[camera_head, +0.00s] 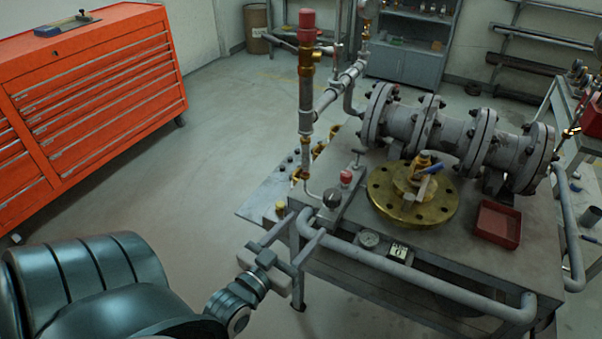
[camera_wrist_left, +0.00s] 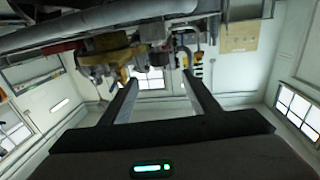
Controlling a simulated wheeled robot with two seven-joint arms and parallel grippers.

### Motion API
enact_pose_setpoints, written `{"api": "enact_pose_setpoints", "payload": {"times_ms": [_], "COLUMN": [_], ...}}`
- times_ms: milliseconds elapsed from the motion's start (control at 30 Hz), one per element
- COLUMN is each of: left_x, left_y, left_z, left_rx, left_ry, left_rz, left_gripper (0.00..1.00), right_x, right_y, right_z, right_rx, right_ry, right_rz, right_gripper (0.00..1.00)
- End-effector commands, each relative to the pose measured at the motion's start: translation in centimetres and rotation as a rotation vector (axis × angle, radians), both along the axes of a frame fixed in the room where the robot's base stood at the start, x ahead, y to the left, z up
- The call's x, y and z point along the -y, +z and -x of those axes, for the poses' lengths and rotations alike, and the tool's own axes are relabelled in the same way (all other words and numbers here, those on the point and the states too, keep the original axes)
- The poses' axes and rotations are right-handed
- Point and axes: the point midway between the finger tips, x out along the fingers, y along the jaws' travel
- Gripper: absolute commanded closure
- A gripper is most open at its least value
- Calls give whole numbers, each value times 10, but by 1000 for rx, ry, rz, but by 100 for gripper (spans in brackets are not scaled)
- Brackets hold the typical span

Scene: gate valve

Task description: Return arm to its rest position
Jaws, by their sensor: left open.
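My left arm (camera_head: 85,285) comes in from the lower left in the head view. Its gripper (camera_head: 304,226) is at the near left corner of the metal workbench, fingers toward the bench pipework. In the left wrist view the two fingers (camera_wrist_left: 159,80) stand apart with nothing held between them. Brass and dark fittings (camera_wrist_left: 115,58) show beyond the fingertips. Whether the fingers touch the bench frame cannot be told. My right gripper is in neither view.
The workbench (camera_head: 345,215) carries a flanged grey pipe (camera_head: 455,135), a brass flange (camera_head: 385,200), a red tray (camera_head: 497,224) and an upright pipe with a red cap (camera_head: 307,25). A bent pipe rail (camera_head: 420,282) runs along its front. A red tool cabinet (camera_head: 100,90) stands left; floor between is clear.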

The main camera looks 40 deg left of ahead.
Motion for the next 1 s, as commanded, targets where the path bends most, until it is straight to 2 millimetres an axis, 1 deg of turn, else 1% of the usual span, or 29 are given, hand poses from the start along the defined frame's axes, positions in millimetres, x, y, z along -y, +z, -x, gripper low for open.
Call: {"api": "enact_pose_setpoints", "payload": {"times_ms": [133,433,567,667,767,867,900,967,1000], "left_x": [0,0,1,5,11,22,28,37,45], "left_y": [0,0,-8,-28,-61,-104,-124,-157,-179], "left_z": [0,0,-2,-6,-10,-15,-16,-16,-15], "left_rx": [0,0,-12,-40,-88,-152,-182,-232,-265], "left_ry": [0,0,-2,-6,-14,-28,-36,-48,-58], "left_rz": [0,0,4,12,23,38,42,50,53], "left_gripper": [44,44,44,44,44,44,44,44,44], "right_x": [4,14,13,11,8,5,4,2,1], "right_y": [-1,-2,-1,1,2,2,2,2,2], "right_z": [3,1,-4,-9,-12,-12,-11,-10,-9], "right_rx": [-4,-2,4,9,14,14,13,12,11], "right_ry": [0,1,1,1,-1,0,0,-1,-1], "right_rz": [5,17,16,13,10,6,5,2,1], "right_gripper": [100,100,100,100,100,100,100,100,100]}}
